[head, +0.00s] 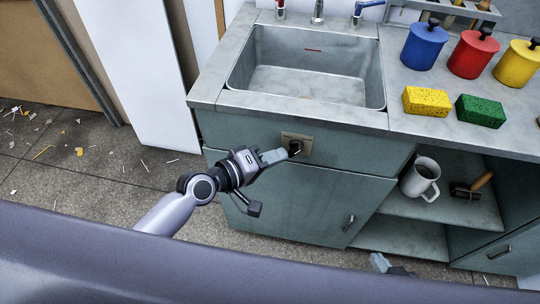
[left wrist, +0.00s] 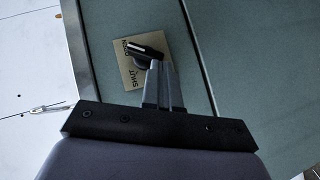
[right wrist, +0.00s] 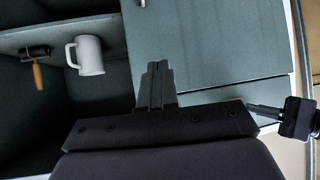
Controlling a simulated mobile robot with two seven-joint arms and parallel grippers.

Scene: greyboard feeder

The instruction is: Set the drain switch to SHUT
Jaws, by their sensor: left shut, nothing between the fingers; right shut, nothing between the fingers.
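The drain switch is a dark knob (head: 295,148) on a beige plate (head: 307,142) on the cabinet front below the sink. In the left wrist view the plate (left wrist: 126,70) reads OPEN and SHUT. One end of the knob's bar (left wrist: 145,51) lies near OPEN; I cannot tell its setting for certain. My left gripper (head: 285,153) is shut and empty, its fingertips at the knob, touching or very close; they hide part of it in the left wrist view (left wrist: 158,65). My right gripper (right wrist: 157,66) is shut and empty, low in front of the cabinet, away from the switch.
The steel sink (head: 310,85) is empty above the switch. Yellow (head: 427,101) and green (head: 481,110) sponges and several coloured canisters stand on the counter. A white mug (head: 419,178) and a wooden-handled tool (head: 473,186) are on the open shelf. Debris litters the floor.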

